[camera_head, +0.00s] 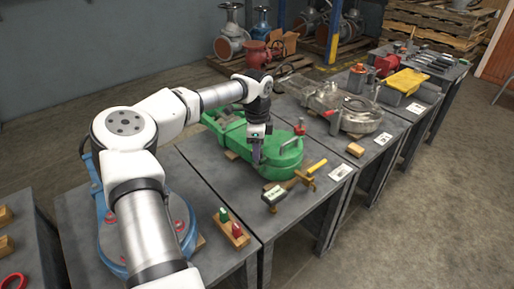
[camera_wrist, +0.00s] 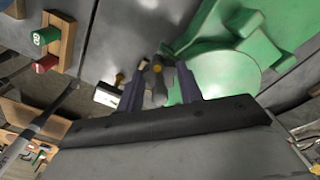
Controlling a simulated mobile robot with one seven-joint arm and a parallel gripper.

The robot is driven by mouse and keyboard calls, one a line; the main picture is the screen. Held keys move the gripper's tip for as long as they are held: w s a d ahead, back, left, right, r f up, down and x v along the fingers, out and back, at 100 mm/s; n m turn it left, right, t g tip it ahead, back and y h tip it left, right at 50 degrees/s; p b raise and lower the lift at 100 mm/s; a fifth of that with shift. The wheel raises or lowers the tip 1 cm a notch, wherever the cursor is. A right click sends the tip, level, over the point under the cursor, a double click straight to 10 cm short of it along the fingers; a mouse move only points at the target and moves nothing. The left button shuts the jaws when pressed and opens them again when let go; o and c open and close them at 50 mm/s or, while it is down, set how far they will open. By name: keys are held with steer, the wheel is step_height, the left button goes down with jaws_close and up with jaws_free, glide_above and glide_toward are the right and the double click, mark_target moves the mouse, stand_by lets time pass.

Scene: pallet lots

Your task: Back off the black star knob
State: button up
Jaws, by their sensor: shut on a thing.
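The green casting (camera_head: 282,156) lies on the dark grey table, with a rounded end toward the front. It also shows in the wrist view (camera_wrist: 225,75). My gripper (camera_head: 257,158) points down at the casting's near left side. In the wrist view, its two dark fingers (camera_wrist: 158,92) stand on either side of the black star knob (camera_wrist: 158,88), a dark grey lobed piece with a yellowish centre. The fingers are shut on it. In the head view the knob is hidden behind my gripper, and its lower part and thread cannot be seen.
A wooden block with green and red pieces (camera_head: 231,231) stands front left. A small red-topped part (camera_head: 299,127) is behind right. Further tables with castings extend right.

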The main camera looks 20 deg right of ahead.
steer(key=o, duration=1)
step_height(320, 180, up, 14)
steer(key=shift+f, duration=0.1)
stand_by(0.5)
